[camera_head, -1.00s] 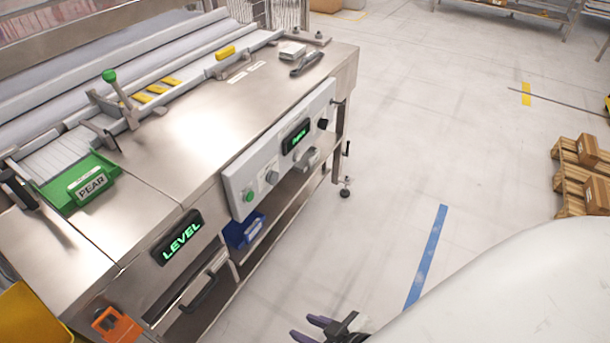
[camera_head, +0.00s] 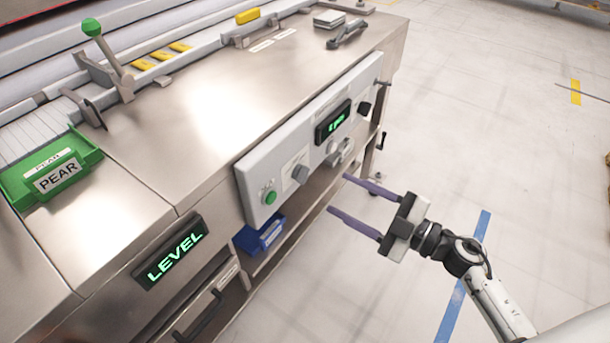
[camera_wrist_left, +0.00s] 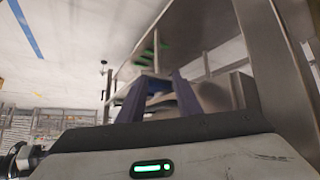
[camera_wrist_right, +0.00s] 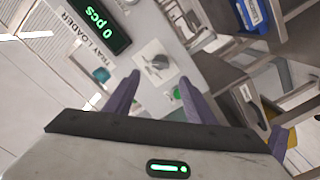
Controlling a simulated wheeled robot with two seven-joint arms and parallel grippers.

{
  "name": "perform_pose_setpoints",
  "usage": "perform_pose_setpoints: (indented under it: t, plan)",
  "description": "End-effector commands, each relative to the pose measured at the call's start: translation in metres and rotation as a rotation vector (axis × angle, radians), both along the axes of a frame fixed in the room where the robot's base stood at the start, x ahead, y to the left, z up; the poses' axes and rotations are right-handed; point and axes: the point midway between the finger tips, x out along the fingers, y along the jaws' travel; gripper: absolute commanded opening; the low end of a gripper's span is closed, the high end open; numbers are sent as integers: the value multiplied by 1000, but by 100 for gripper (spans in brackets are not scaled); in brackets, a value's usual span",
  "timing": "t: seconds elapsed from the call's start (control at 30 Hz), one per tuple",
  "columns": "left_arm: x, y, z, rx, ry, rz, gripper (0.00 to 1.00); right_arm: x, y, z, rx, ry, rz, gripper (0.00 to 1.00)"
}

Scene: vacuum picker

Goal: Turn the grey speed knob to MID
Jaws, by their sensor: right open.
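The machine's pale front control panel (camera_head: 255,165) carries a grey knob (camera_head: 300,174) between the green button (camera_head: 270,198) and the dark display (camera_head: 333,120). A second grey knob (camera_head: 332,147) sits below the display. Their markings are too small to read, so I cannot tell which is the speed knob or its setting. My right gripper (camera_head: 338,194) is open and empty, in front of the panel and apart from it. In the right wrist view, a grey knob (camera_wrist_right: 160,62) on a pale plate shows beyond the open fingers (camera_wrist_right: 155,88). My left gripper (camera_wrist_left: 157,88) is open in its wrist view.
A LEVEL display (camera_head: 174,252) is on the machine front at left. A blue bin (camera_head: 260,236) is below the panel. A green PEAR tray (camera_head: 88,152) and a green-topped lever (camera_head: 92,27) are on top. The floor (camera_head: 450,140) at right is clear.

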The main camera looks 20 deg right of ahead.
Motion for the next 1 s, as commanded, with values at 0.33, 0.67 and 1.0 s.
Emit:
perform_pose_setpoints:
  t: [0.33,0.67,1.0]
  plan:
    - [-11,-1,-8,-1,22,-1,31,47,38,1,1,-3,2,50]
    - [-8,0,-10,-1,16,-1,31,76,60,1,1,-2,2,50]
    - [-7,0,-9,-1,13,0,31,77,62,1,0,-1,2,43]
